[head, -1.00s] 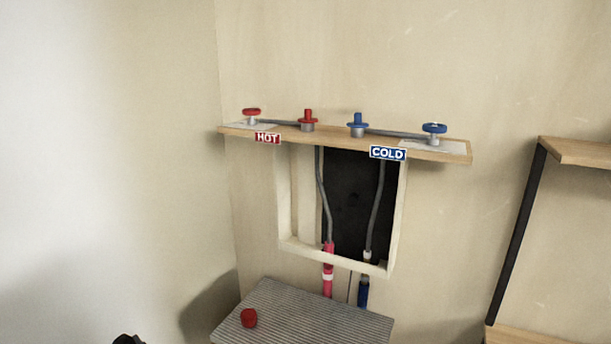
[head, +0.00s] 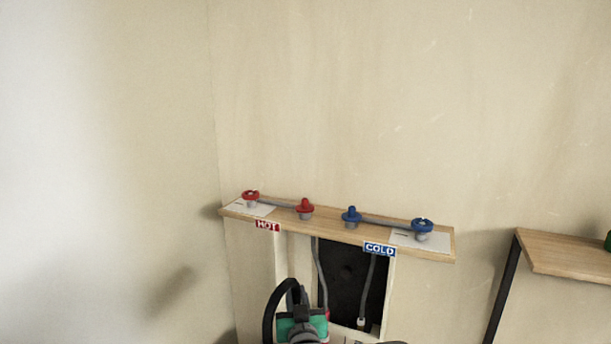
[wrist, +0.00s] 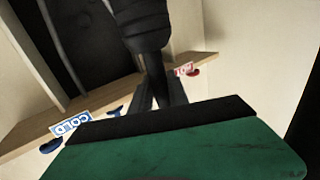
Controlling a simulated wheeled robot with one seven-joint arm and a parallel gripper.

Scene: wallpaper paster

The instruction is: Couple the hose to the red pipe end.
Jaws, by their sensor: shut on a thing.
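A grey flexible hose (head: 318,268) hangs below the HOT side of the wooden shelf, in front of the dark wall opening. Its lower end goes behind my gripper (head: 303,322), whose green and black back faces the head camera. A small patch of the red pipe end (head: 326,315) shows at the gripper's right edge; the rest is hidden. The gripper is shut, apparently on the hose; the grip itself is hidden. The wrist view shows a green body (wrist: 190,145) and a dark ribbed part (wrist: 140,25). I cannot tell whether hose and pipe end touch.
The wooden shelf (head: 435,250) overhangs the opening, with red and blue fittings and a COLD sign (head: 379,249). A second grey hose (head: 367,290) hangs close by on the right. Another wooden shelf (head: 560,252) stands at far right. The wall above is clear.

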